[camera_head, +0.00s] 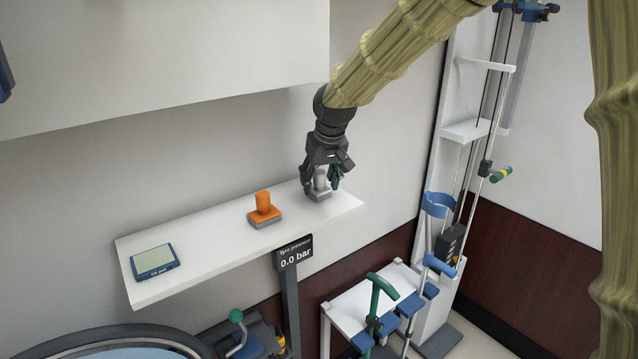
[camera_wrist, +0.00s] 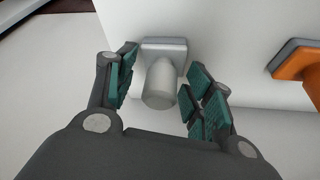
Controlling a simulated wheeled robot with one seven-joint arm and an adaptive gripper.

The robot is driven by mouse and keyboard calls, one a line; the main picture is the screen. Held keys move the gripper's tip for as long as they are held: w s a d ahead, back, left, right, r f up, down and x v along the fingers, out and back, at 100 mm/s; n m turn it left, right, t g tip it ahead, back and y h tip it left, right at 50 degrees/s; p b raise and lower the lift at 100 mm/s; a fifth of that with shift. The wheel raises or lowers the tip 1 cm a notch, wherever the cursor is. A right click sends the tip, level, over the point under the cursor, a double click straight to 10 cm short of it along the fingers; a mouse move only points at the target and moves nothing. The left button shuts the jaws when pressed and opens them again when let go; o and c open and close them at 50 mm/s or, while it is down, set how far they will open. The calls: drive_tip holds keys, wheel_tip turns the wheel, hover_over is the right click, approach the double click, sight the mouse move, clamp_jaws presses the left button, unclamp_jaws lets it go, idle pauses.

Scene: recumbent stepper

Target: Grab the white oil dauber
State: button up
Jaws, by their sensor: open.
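The white oil dauber (camera_head: 320,181) stands on the white shelf, near its right end. It has a pale round handle on a grey square base. In the wrist view the dauber (camera_wrist: 160,84) lies between the two fingers, with its base beyond the fingertips. My gripper (camera_head: 322,176) is open around the dauber's handle, pointing down. In the wrist view gaps show between the handle and the green pads of my gripper (camera_wrist: 160,82). Part of the dauber is hidden behind the fingers in the head view.
An orange dauber (camera_head: 264,209) stands to the left on the shelf (camera_head: 205,243); it also shows in the wrist view (camera_wrist: 300,72). A blue pad (camera_head: 154,262) lies at the shelf's left end. A pressure sign (camera_head: 294,252) stands in front. The exercise machine (camera_head: 440,240) is at the right.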

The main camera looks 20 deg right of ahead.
drive_tip(key=shift+s+r, duration=0.15)
drive_tip(key=shift+s, duration=0.15)
drive_tip(key=shift+w, duration=0.2)
drive_tip(key=c, duration=0.5)
drive_tip(key=shift+s, duration=0.1)
drive_tip(key=c, duration=0.6)
